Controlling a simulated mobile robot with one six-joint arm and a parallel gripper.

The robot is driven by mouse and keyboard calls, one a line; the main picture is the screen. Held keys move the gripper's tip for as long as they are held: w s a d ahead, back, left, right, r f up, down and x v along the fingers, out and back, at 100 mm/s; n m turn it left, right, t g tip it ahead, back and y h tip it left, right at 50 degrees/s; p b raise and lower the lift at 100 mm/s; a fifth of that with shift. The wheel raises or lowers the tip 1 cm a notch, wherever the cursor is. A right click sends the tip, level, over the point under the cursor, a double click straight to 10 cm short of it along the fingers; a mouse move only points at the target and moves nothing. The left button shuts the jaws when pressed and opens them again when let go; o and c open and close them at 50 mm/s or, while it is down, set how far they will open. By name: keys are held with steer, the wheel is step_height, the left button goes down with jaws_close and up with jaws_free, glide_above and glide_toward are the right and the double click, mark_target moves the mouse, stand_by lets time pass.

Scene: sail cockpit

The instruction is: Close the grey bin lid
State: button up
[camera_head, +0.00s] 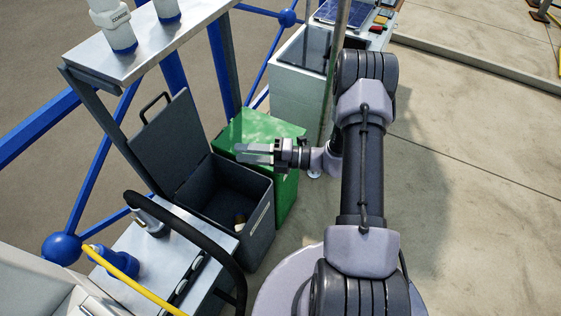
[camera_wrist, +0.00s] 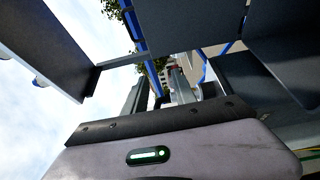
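The grey bin (camera_head: 262,225) stands left of centre in the head view, with its top open. Its dark grey lid (camera_head: 168,145) is tilted up and back at the bin's left side, with a black loop handle (camera_head: 153,106) on its upper edge. My gripper (camera_head: 240,153) is over the green bin, to the right of the raised lid and apart from it. In the wrist view, large dark panels fill the top, but I cannot tell which is the lid.
A green bin (camera_head: 285,190) stands right behind the grey one. A metal shelf (camera_head: 150,45) with white containers is above the lid. A bench (camera_head: 175,240) with a black curved rail (camera_head: 215,235) is in front. Open floor lies at the right.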

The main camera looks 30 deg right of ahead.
steer(key=s+d+f+b, duration=0.2)
steer(key=s+d, duration=0.3)
steer(key=d, duration=0.3)
steer(key=shift+f, duration=0.55)
stand_by(0.3)
